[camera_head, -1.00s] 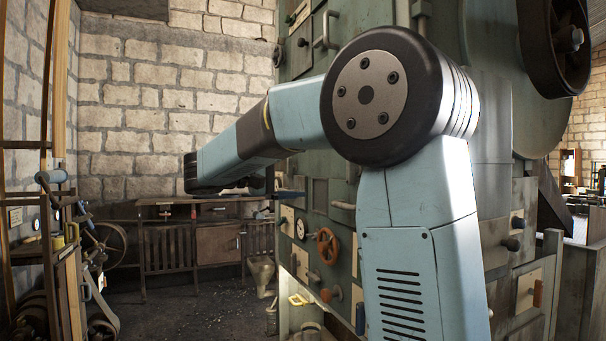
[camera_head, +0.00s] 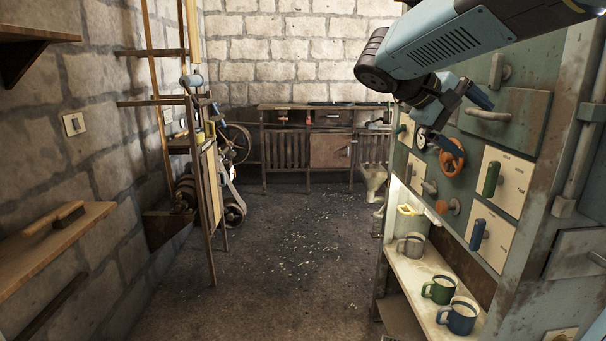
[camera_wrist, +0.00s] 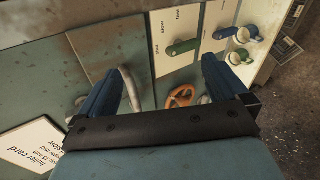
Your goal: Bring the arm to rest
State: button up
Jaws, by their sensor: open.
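My arm (camera_head: 440,45) reaches in from the upper right of the head view, bent, in front of the teal machine panel. My gripper (camera_head: 462,108) hangs at its end near the panel's upper left part. In the wrist view my gripper (camera_wrist: 158,82) shows two blue fingers spread wide apart, with nothing between them but the panel behind. It looks open and empty. One finger is partly hidden in the head view.
The panel carries an orange handwheel (camera_head: 452,157), a green handle (camera_head: 491,178) and a blue handle (camera_head: 477,235). Mugs (camera_head: 438,289) stand on a shelf (camera_head: 418,272) below. A workbench (camera_head: 330,150) is at the back, a ladder (camera_head: 160,90) at left.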

jog(key=s+a+f+m+t+y, duration=0.1)
jog(key=s+a+f+t+y, duration=0.1)
jog(key=s+f+y, duration=0.3)
jog(key=s+a+f+m+t+y, duration=0.1)
jog(key=s+a+f+t+y, duration=0.1)
jog(key=s+a+f+y, duration=0.3)
jog(key=s+f+y, duration=0.1)
jog(key=s+f, duration=0.3)
jog(key=shift+s+a+f, duration=0.2)
jog(key=shift+a+f, duration=0.05)
jog(key=shift+f, duration=0.1)
